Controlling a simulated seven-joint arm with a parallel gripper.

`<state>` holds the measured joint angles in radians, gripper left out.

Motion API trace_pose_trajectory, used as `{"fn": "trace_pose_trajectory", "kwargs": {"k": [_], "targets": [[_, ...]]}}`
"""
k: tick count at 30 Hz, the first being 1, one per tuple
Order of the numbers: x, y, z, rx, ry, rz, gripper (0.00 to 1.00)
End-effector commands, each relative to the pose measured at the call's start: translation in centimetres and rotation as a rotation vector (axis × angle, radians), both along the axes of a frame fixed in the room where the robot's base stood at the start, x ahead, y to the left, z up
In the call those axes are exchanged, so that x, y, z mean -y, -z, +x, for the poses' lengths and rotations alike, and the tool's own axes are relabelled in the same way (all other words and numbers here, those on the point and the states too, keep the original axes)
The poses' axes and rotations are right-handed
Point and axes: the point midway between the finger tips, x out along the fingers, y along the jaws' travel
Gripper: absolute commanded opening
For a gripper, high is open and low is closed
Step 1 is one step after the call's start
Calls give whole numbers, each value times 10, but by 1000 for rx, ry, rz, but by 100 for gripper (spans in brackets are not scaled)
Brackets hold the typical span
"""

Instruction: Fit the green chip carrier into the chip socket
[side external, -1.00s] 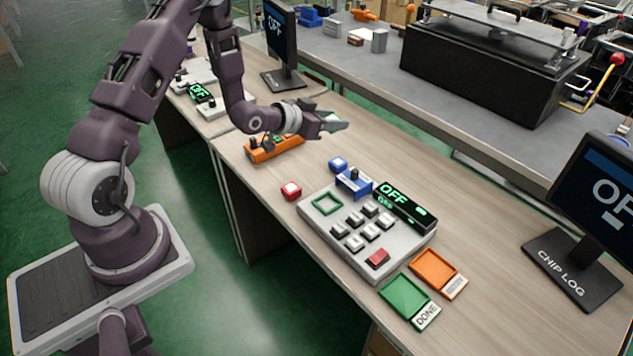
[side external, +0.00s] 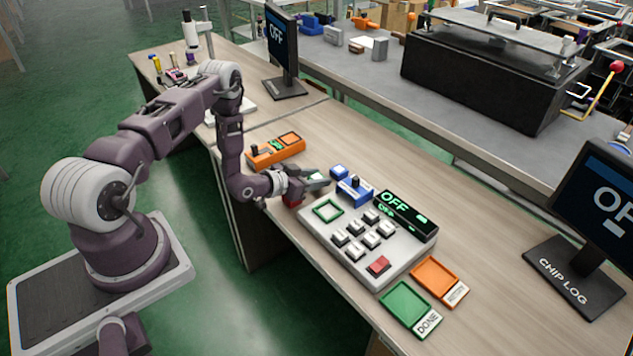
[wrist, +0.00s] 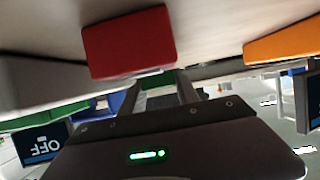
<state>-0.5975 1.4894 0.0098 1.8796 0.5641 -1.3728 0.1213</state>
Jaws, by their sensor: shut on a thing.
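My gripper (side external: 316,179) is shut on the green chip carrier (side external: 318,176), a small pale-green piece mostly hidden by the fingers in the side view. It is low over the table, just behind and left of the grey console (side external: 312,234). The chip socket is the green square frame (side external: 328,210) on the console's left corner; it looks empty. The carrier is apart from the socket.
A red block (side external: 291,200) is partly hidden by my gripper; it also shows large in the wrist view (wrist: 128,40). A blue lever fixture (side external: 354,190) and OFF display (side external: 404,212) edge the console. An orange fixture (side external: 275,150) stands behind. Green (side external: 405,305) and orange (side external: 435,275) trays lie in front.

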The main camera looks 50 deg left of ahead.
Motion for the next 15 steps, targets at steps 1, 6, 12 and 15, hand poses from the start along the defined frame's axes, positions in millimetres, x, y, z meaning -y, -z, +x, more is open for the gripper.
{"fn": "trace_pose_trajectory", "kwargs": {"k": [1, 6, 12, 15], "targets": [[0, 8, 0, 0, 0, 0, 0], [0, 13, 0, 1, 0, 0, 0], [0, 14, 0, 1, 0, 0, 0], [0, 16, 0, 1, 0, 0, 43]]}}
